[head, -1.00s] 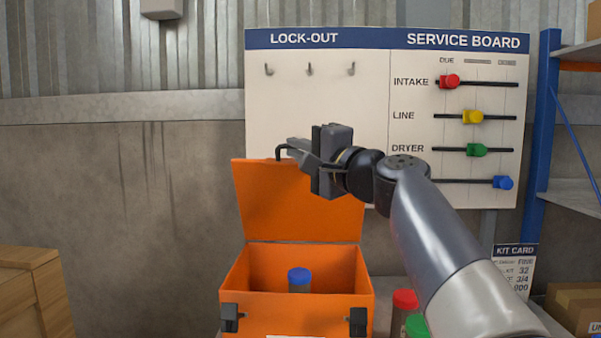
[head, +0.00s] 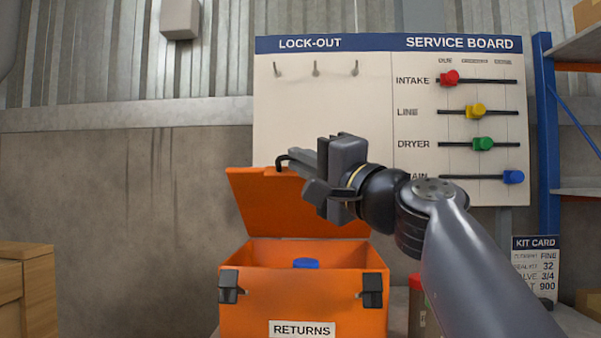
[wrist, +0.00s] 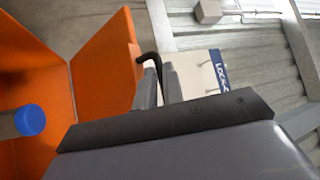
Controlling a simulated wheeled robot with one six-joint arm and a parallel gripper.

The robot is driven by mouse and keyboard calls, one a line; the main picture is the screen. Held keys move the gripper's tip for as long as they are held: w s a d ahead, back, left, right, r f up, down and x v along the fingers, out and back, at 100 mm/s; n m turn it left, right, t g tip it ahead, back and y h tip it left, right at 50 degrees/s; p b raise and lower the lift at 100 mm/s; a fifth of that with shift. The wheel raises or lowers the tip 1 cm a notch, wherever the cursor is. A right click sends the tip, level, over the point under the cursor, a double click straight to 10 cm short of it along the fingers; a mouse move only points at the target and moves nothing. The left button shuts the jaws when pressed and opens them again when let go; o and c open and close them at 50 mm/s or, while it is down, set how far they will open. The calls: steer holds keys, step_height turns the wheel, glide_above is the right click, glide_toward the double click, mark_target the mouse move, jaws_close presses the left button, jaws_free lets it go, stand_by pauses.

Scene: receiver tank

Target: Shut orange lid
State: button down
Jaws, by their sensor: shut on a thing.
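The orange lid (head: 285,205) stands raised and tilted over the back of the orange box (head: 250,306) marked RETURNS, so the box is open. It also shows in the wrist view (wrist: 105,68). A black hooked handle (head: 282,158) sits at the lid's upper edge, and it shows in the wrist view (wrist: 146,60). My gripper (head: 298,160) is at this edge, its two fingers (wrist: 158,88) shut on the handle. The part of the handle between the fingers is hidden.
A blue-capped bottle (head: 306,263) stands inside the box, with its cap near rim height. Black latches (head: 229,286) are on the box front. A red-capped container (head: 416,284) stands right of the box. The service board (head: 325,110) is behind.

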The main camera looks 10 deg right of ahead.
steer(key=shift+s+a+f+b, duration=0.1)
steer(key=shift+s+f+b, duration=0.25)
steer(key=shift+f+b, duration=0.4)
steer(key=shift+s+f+b, duration=0.4)
steer(key=shift+f+b, duration=0.1)
steer(key=shift+f, duration=0.4)
steer(key=shift+s+a+f+b, duration=0.1)
steer(key=shift+s+f+b, duration=0.25)
steer(key=shift+f+b, duration=0.4)
steer(key=shift+f, duration=0.1)
steer(key=c, duration=1.8)
jaws_free()
steer(key=shift+w+d, duration=0.1)
steer(key=shift+w, duration=0.1)
steer(key=shift+s, duration=0.1)
steer(key=shift+s, duration=0.1)
